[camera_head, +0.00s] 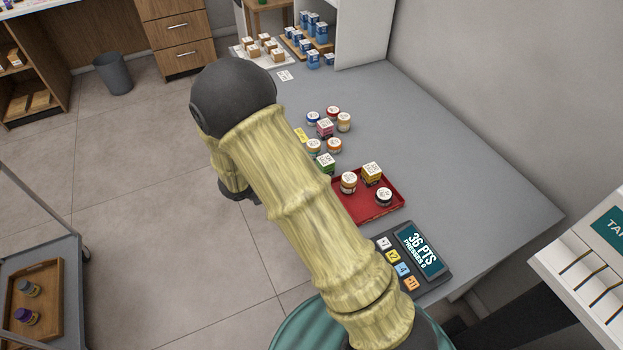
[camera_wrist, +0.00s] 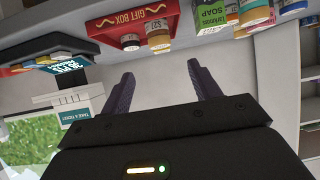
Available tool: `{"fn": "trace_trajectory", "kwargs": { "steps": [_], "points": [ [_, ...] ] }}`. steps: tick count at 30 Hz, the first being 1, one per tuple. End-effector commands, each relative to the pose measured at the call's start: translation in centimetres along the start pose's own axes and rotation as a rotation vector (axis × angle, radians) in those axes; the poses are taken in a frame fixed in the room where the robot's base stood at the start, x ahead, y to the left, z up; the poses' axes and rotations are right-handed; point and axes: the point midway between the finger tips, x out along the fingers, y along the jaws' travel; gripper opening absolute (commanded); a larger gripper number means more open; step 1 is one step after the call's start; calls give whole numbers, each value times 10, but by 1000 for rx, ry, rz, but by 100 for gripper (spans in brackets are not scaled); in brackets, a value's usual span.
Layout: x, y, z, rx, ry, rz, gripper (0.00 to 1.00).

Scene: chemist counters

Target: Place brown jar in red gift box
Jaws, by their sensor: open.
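The red gift box (camera_head: 373,214) is a shallow open tray on the grey counter. Outside the box, jars with orange or tan sides stand in a cluster (camera_head: 334,146); I cannot tell which jar the task means. My gripper (camera_wrist: 160,78) is open and empty, its two dark fingers apart. The gift box and jars show beyond the fingertips. In the head view my arm hides the fingers.
A points display with coloured buttons (camera_head: 412,258) is near the counter's front. The counter's right side (camera_head: 450,165) is clear. Trays of goods stand at the back.

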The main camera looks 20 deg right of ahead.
Motion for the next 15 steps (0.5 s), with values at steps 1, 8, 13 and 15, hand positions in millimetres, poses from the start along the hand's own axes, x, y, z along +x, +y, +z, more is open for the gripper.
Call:
{"fn": "trace_trajectory", "kwargs": {
  "steps": [1,8,13,15],
  "points": [
    [0,0,0,0,-1,-1,62],
    [2,-20,-12,-7,-71,-128,62],
    [-5,-49,-29,-60,-208,-363,62],
    [-12,-56,-35,-97,-268,-460,62]
  ]
}}
